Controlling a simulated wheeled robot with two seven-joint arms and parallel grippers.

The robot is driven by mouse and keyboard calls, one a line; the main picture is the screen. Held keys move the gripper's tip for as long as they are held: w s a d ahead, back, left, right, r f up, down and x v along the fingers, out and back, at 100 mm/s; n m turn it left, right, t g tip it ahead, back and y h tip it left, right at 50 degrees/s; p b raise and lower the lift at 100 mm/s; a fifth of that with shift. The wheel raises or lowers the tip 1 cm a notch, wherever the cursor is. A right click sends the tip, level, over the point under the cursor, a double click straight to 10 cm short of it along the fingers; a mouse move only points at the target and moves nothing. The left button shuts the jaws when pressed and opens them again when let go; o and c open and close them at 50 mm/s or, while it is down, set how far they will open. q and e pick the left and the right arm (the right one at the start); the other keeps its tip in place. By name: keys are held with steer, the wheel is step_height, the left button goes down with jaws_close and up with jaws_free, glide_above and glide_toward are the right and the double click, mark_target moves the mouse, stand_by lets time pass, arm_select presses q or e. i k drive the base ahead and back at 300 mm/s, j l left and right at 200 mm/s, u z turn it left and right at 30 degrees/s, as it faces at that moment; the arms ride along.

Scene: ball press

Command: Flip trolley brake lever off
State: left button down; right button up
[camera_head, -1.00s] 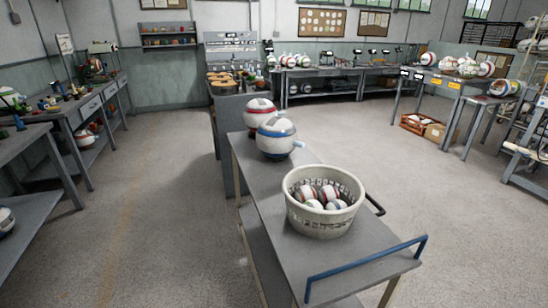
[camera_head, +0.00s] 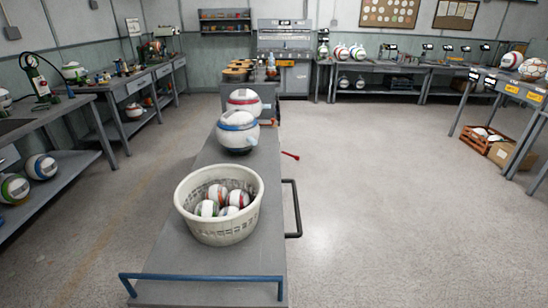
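The grey trolley (camera_head: 200,262) stands in front of me, with a blue handle bar (camera_head: 203,278) at its near end. A small red lever (camera_head: 290,155) sticks out to the right of the trolley's far part. It looks like the brake lever, but its mount is hidden. A black bar handle (camera_head: 294,208) is on the trolley's right side. On the trolley top are a cream basket (camera_head: 215,237) of several small balls and two large balls, one blue and white (camera_head: 238,133), one red and white (camera_head: 243,102). Neither gripper is in view.
Workbenches line the left wall (camera_head: 60,105) and the back (camera_head: 400,68). A table (camera_head: 520,92) stands at the right, with a wooden crate (camera_head: 482,140) and a cardboard box (camera_head: 507,152) on the floor beside it. The floor (camera_head: 380,220) right of the trolley is clear.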

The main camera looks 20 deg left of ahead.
mark_target(297, 158)
steer(key=l+u, duration=0.25)
steer(key=l, duration=0.2)
steer(key=l+u, duration=0.3)
steer(key=l, duration=0.15)
steer(key=i+l+z, duration=0.1)
steer(key=i, duration=0.25)
steer(key=i+l, duration=0.2)
steer(key=i, duration=0.15)
steer(key=l+z, duration=0.05)
